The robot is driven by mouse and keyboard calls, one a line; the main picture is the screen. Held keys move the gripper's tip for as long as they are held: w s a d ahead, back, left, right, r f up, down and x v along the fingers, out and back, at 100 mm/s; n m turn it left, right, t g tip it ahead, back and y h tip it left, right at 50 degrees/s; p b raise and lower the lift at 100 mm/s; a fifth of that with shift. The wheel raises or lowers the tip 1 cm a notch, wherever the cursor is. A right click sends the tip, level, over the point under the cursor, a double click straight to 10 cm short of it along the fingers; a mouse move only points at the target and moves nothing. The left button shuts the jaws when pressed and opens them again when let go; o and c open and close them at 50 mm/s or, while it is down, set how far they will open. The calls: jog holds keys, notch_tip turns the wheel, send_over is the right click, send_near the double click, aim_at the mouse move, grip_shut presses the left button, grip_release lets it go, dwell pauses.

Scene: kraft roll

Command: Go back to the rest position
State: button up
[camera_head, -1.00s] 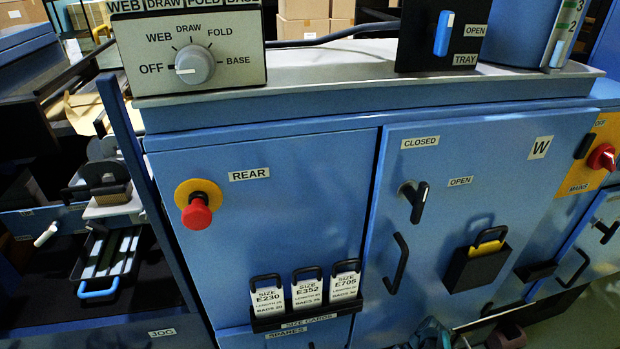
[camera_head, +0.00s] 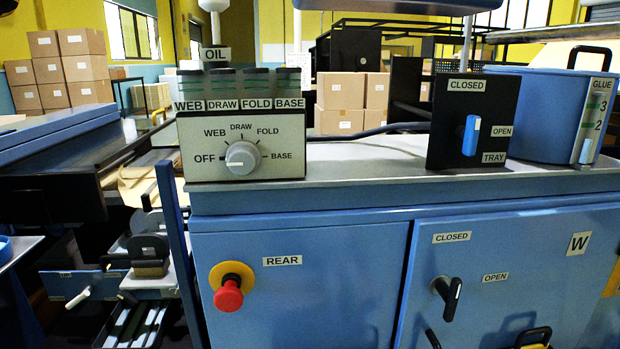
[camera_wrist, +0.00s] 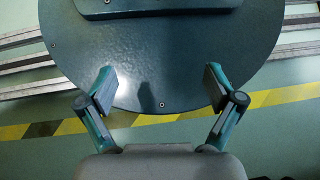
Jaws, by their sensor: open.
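My gripper (camera_wrist: 160,92) shows in the wrist view with its two fingers wide apart and nothing between them. Below it in that view is a dark teal round plate (camera_wrist: 150,60), which I take to be part of my own base, over a green floor. My gripper does not show in the head view. The head view faces a blue machine cabinet (camera_head: 310,285) with a selector knob (camera_head: 242,158) whose pointer is toward OFF, and a red stop button (camera_head: 229,294).
A black tray panel (camera_head: 445,125) with a blue lever and a blue glue pot (camera_head: 545,110) stand on the cabinet top. A black door handle (camera_head: 448,297) sticks out on the right door. Yellow-black floor tape (camera_wrist: 280,96) crosses the floor. Cardboard boxes (camera_head: 345,103) are stacked behind.

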jog(key=w+r+t+p, duration=0.2)
jog(key=w+r+p, duration=0.1)
jog(key=r+p, duration=0.9)
jog(key=shift+w+t+p, duration=0.3)
jog(key=shift+w+p, duration=0.05)
jog(key=shift+p, duration=0.4)
